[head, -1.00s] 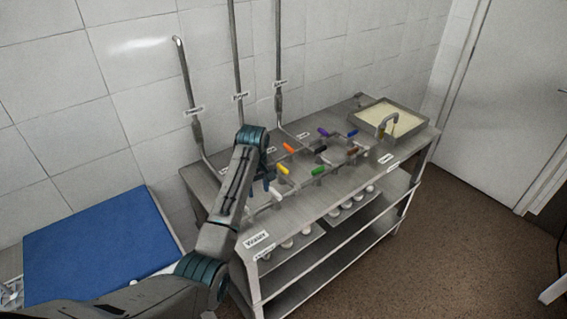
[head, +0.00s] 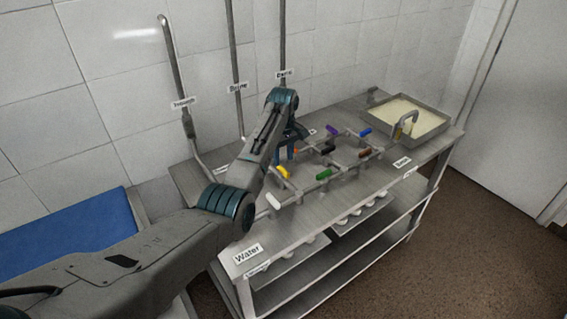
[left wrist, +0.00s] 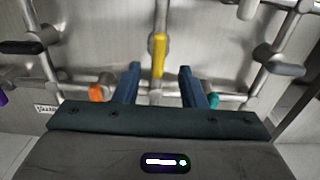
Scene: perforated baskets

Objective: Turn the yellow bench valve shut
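The yellow valve handle (head: 283,172) is on the pipework on the metal bench. In the left wrist view the yellow handle (left wrist: 159,56) lies lengthwise up the picture, ahead of the fingertips and about midway between them. My left gripper (left wrist: 160,70) is open, its two blue fingers apart with nothing held. In the head view my left gripper (head: 291,140) is above the bench pipes, behind the yellow handle and partly hidden by its own wrist. I cannot tell whether a finger touches the handle. My right gripper is out of view.
Other handles surround it: orange (left wrist: 96,92), green (head: 323,174), white (head: 273,201), black (head: 327,149), purple (head: 332,131), blue (head: 365,132) and brown (head: 365,153). A tray (head: 442,121) with a tap stands at the bench's right end. Upright pipes (head: 177,80) line the wall behind.

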